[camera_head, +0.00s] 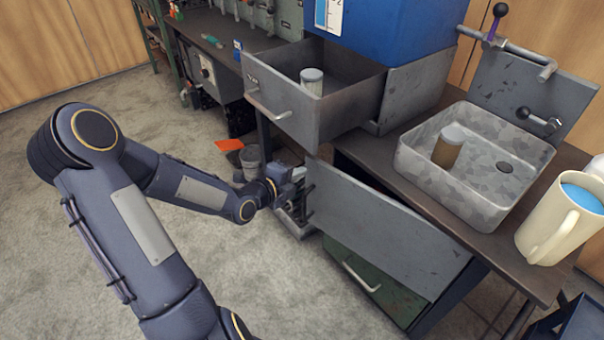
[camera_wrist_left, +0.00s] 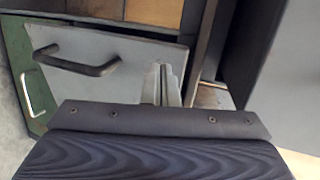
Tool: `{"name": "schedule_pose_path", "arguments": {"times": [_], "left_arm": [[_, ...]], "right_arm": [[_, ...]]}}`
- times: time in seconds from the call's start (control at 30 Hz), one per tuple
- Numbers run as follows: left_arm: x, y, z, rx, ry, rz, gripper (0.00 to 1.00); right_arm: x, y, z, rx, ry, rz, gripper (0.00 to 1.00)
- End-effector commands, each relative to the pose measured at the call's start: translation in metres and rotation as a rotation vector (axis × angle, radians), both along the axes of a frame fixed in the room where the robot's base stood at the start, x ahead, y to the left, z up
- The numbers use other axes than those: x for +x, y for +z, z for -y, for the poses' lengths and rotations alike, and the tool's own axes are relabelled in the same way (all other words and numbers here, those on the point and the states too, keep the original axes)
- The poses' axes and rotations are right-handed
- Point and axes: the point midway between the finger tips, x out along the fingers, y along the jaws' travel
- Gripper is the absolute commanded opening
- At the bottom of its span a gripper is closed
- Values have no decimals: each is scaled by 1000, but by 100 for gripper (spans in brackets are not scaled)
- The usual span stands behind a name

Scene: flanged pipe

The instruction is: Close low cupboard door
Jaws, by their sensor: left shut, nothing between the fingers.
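The low cupboard door (camera_head: 385,228) is a scuffed grey panel below the worktop in the head view, standing open at an angle. In the left wrist view the grey door (camera_wrist_left: 130,52) shows its dark bar handle (camera_wrist_left: 78,60). My left gripper (camera_head: 285,182) is at the door's left edge in the head view, partly hard to make out. In the left wrist view my left gripper (camera_wrist_left: 165,85) has its fingers together, empty, near the door's edge; whether they touch it I cannot tell. My right gripper is not in view.
A green drawer front (camera_head: 375,283) is below the door. An open grey drawer (camera_head: 330,115) holding a can juts out above. A stone sink (camera_head: 470,190) and cream mug (camera_head: 550,230) are on the worktop. Floor at the left is clear apart from my arm.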

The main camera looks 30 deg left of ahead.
Motion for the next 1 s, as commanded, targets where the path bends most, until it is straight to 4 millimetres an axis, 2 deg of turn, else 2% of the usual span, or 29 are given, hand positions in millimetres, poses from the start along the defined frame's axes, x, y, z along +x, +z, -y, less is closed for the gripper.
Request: {"name": "schedule_pose_path", "arguments": {"times": [0.2, 0.57, 0.67, 0.83, 1.0], "left_arm": [[18, 0, 3, -1, 0, 0, 0], [20, 0, 3, -1, 0, -1, 0], [27, 1, 5, -3, -17, 3, 0], [65, 1, 11, -6, -101, 6, 0], [106, -6, 20, 3, -130, 2, 0]], "right_arm": [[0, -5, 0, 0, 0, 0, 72], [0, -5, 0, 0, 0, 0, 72], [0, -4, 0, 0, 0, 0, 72], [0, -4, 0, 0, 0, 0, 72], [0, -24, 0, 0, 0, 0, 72]]}}
